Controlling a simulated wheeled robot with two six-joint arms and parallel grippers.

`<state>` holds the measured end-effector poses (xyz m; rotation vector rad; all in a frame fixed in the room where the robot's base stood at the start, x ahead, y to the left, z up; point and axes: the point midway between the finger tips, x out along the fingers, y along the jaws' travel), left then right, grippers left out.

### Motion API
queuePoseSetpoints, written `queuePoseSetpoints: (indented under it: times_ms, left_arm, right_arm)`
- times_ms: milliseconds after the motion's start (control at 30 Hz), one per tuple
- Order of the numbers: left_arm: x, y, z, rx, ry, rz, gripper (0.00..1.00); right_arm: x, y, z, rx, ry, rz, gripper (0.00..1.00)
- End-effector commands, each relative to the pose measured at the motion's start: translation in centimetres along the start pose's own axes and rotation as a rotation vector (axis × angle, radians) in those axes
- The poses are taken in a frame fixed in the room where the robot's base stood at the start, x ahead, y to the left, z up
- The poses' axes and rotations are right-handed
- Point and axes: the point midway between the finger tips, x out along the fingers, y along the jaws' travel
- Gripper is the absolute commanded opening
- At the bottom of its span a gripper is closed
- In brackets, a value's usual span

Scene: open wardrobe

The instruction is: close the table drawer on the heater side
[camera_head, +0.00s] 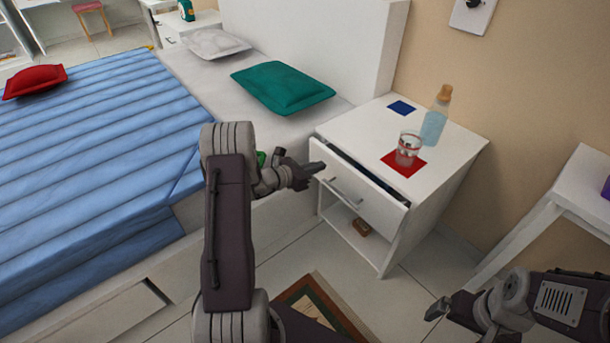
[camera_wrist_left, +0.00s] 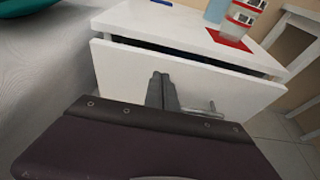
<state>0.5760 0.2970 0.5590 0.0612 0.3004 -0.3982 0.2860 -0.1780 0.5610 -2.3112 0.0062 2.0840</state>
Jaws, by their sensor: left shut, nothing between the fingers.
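The white bedside table (camera_head: 455,150) has a drawer (camera_head: 378,207) that stands partly open, with a dark gap along its top edge. The drawer front also shows in the left wrist view (camera_wrist_left: 225,92). Its metal handle (camera_head: 345,193) is on the front face. My left gripper (camera_head: 318,168) is shut and empty at the left part of the drawer front, by the upper edge. In the left wrist view its fingers (camera_wrist_left: 161,92) overlap the front, left of the handle; contact is unclear. My right gripper (camera_head: 437,309) is low at the right, away from the table.
A glass (camera_head: 408,149) on a red mat (camera_head: 391,160), a bottle (camera_head: 434,122) and a blue mat (camera_head: 401,107) are on the tabletop. A brown object (camera_head: 361,227) lies on the lower shelf. The bed (camera_head: 100,150) is left; a white desk (camera_head: 580,185) is right.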

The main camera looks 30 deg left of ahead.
Motion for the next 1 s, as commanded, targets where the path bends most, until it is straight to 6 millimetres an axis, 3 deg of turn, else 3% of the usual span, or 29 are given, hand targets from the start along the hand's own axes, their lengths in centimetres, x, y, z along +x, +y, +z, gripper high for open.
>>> queuePoseSetpoints:
  times_ms: [200, 667, 900, 1000]
  left_arm:
    - [3.1, -0.1, 0.8, 0.001, 0.0, -0.002, 0.0]
    - [3.9, 0.0, 1.3, 0.0, 0.0, -0.001, 0.0]
    - [6.2, -0.1, 1.9, 0.003, 0.0, -0.002, 0.0]
    - [6.3, 0.0, 2.0, 0.0, 0.0, -0.001, 0.0]
  right_arm:
    - [1.5, 0.0, 0.2, 0.0, 0.0, 0.0, 0.99]
    - [1.6, 0.0, 0.2, 0.0, 0.0, 0.0, 0.99]
    - [2.0, 0.0, 0.2, 0.0, 0.0, 0.0, 0.99]
    - [1.9, 0.0, 0.2, 0.0, 0.0, 0.0, 0.99]
